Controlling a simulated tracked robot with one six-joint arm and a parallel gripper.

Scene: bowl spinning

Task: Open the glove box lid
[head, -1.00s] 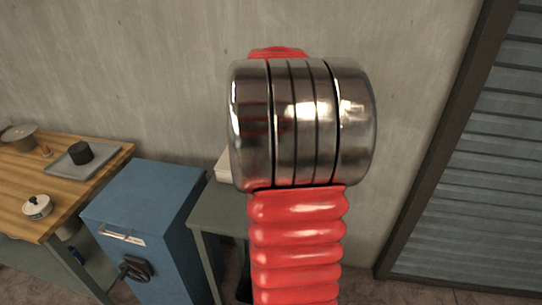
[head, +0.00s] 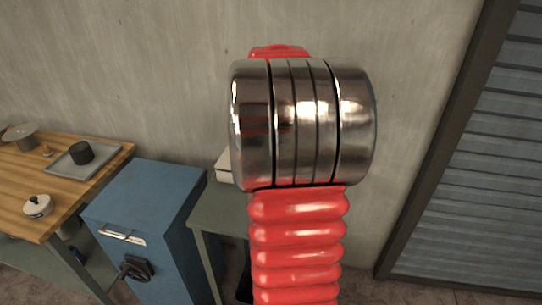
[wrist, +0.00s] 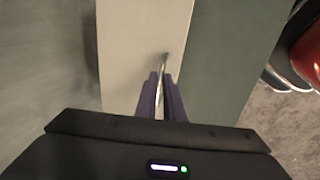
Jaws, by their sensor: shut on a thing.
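The glove box (head: 223,168) is a pale cream box on the grey-green table. In the head view only a left part of it shows; my arm hides the rest. In the wrist view its pale surface (wrist: 140,40) fills the middle. A thin metal handle (wrist: 164,60) stands out from that surface. My gripper (wrist: 160,78) has its two purple fingers closed around the handle. My gripper is not visible in the head view. I cannot tell from these views whether the lid is raised.
The grey-green table (head: 205,212) carries the box, close to the wall. A blue cabinet (head: 150,190) with a handle stands left of it. A wooden workbench (head: 85,180) with a tray (head: 72,163) is at far left. A slatted shutter (head: 475,190) is at right.

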